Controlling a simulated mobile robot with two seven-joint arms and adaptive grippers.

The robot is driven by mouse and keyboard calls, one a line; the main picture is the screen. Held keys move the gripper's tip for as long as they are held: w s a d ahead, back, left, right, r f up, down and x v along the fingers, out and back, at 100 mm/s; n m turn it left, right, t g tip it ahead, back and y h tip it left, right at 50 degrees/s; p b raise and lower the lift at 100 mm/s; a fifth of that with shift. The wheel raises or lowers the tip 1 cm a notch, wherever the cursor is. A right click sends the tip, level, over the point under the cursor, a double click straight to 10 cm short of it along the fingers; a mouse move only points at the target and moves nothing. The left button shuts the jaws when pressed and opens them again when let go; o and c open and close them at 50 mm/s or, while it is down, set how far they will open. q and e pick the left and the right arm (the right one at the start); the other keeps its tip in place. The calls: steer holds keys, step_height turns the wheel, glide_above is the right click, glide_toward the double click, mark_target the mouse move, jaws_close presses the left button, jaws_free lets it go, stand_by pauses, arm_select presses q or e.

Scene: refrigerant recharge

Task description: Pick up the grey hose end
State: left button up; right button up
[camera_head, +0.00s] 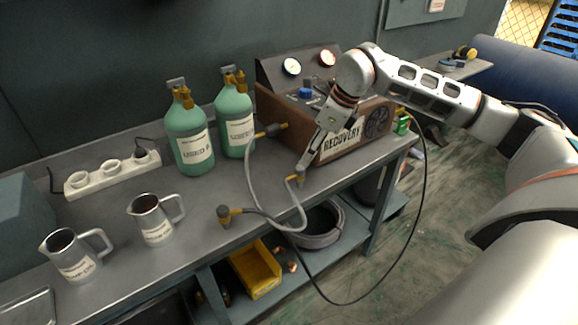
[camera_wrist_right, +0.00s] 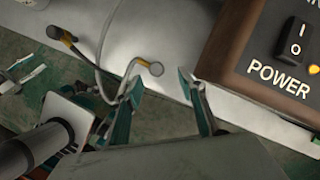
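The grey hose lies on the grey bench, with one brass-fitted grey hose end (camera_head: 297,179) near the front edge, just left of the recovery machine. In the right wrist view this hose end (camera_wrist_right: 154,68) shows just beyond and between the fingertips. My right gripper (camera_head: 306,162) reaches down above and close to the near end. In the wrist view its two fingers (camera_wrist_right: 160,82) are spread, with nothing between them. My left gripper is not in view.
The recovery machine (camera_head: 334,145) stands close to the right gripper. A black hose (camera_head: 345,303) hangs in front of the bench; its end (camera_head: 226,215) lies at the front edge. Two green bottles (camera_head: 190,140) (camera_head: 234,118), two metal jugs (camera_head: 153,222) (camera_head: 75,258) and a power strip (camera_head: 112,176) stand left.

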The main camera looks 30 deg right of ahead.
mark_target(301, 168)
steer(key=shift+s+x, duration=0.25)
steer(key=shift+x, duration=0.95)
steer(key=x, duration=0.4)
steer(key=shift+s+a+f, duration=0.1)
steer(key=shift+a+f, duration=0.05)
steer(key=shift+a, duration=0.05)
steer(key=shift+w+a+f, duration=0.15)
steer(key=shift+w+f, duration=0.05)
steer(key=shift+f, duration=0.2)
jaws_close()
